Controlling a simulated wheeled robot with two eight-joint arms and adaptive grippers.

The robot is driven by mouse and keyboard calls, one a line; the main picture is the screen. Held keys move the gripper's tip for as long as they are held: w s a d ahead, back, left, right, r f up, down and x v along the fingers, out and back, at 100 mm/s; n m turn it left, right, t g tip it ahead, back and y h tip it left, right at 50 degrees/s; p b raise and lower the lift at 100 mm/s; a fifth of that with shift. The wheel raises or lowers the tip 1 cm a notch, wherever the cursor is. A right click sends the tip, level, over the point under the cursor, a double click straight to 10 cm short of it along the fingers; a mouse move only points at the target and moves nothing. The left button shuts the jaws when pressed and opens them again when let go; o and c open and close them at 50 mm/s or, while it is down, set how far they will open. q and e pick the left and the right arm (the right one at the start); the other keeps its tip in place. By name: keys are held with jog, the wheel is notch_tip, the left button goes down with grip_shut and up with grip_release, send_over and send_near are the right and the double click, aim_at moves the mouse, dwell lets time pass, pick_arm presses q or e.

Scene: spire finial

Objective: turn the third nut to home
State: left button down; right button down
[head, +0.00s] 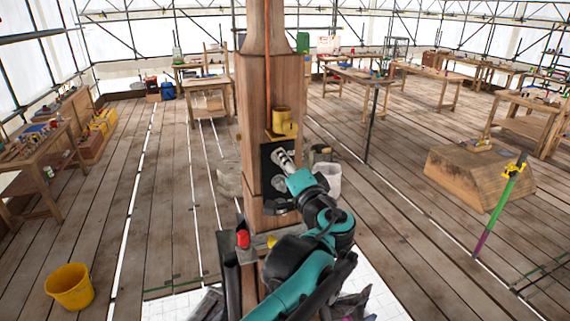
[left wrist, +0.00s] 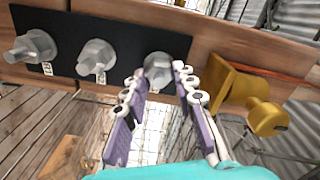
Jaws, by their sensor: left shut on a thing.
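A black plate (head: 268,155) is fixed to the face of the wooden spire post (head: 262,80). In the left wrist view the plate (left wrist: 120,40) carries three grey nuts in a row. The first nut (left wrist: 38,46) and the middle nut (left wrist: 96,58) stand free, each with a small pale tag. My left gripper (left wrist: 158,88) is shut on the third nut (left wrist: 158,68), the one nearest the yellow bracket. In the head view my left gripper (head: 285,160) is at the plate's upper part, and its wrist hides part of the plate. My right gripper is not in view.
The yellow bracket (head: 283,122) juts from the post just above the plate; it shows close beside the fingers in the wrist view (left wrist: 235,90). A white bucket (head: 327,180) and grey blocks stand by the post. A yellow bucket (head: 70,286) is on the floor at left.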

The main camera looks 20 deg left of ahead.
pick_arm(q)
jog(key=m, duration=2.4)
jog(key=m+b, duration=0.1)
jog(key=m, duration=1.1)
jog(key=shift+s+a+f, duration=0.2)
jog(key=shift+a+f, duration=0.05)
jog(key=shift+a, duration=0.05)
jog(key=c, duration=1.2)
grip_release()
jog(key=shift+r, duration=0.1)
